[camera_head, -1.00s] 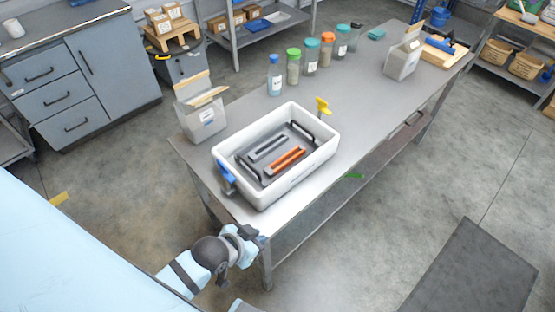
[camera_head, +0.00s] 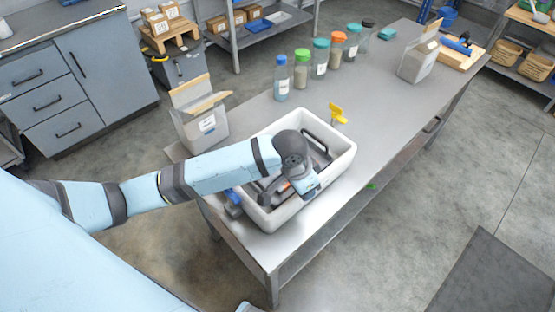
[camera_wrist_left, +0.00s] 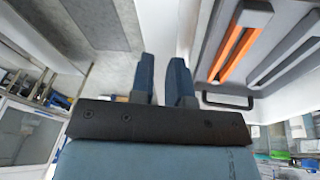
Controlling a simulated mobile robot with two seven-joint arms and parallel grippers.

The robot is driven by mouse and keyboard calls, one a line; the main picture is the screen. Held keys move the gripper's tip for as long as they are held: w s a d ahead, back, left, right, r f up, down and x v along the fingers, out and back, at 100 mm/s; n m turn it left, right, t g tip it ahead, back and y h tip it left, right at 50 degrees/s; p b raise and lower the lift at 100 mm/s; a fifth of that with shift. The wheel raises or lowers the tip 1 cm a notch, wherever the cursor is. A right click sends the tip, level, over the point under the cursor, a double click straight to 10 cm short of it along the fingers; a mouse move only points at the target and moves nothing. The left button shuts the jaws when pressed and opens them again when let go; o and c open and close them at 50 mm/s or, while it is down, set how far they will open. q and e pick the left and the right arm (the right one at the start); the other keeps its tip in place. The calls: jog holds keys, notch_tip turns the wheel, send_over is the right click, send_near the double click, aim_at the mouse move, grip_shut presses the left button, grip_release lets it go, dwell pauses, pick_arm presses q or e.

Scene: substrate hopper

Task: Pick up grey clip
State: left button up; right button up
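A small grey piece (camera_head: 233,211), which looks like the grey clip, sits at the left corner of the white tub, just below a blue clip (camera_head: 232,196). I cannot tell whether it grips the rim. My left gripper (camera_head: 306,190) points down over the tub's near side, right of that piece and apart from it. In the left wrist view its two blue fingers (camera_wrist_left: 162,65) stand a little apart with nothing between them. The grey piece is not recognisable there. My right gripper is not in view.
The white tub (camera_head: 335,165) holds a dark tray with black handles (camera_wrist_left: 228,103), an orange slotted bar (camera_wrist_left: 240,40) and a grey bar (camera_wrist_left: 288,48). Boxes and several jars stand behind; the table's right half is mostly clear.

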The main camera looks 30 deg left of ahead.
pick_arm(q)
jog(key=w+a+r+n+g+y, duration=0.1)
jog(key=w+a+r+n+y, duration=0.3)
jog(key=w+a, duration=0.85)
jog(key=shift+m+h, duration=0.6)
jog(key=shift+h, duration=0.1)
jog(key=f, duration=0.7)
jog(key=shift+a+f, duration=0.15)
jog(key=shift+a, duration=0.2)
jog(key=f, duration=0.5)
jog(key=shift+s+f, duration=0.3)
grip_shut()
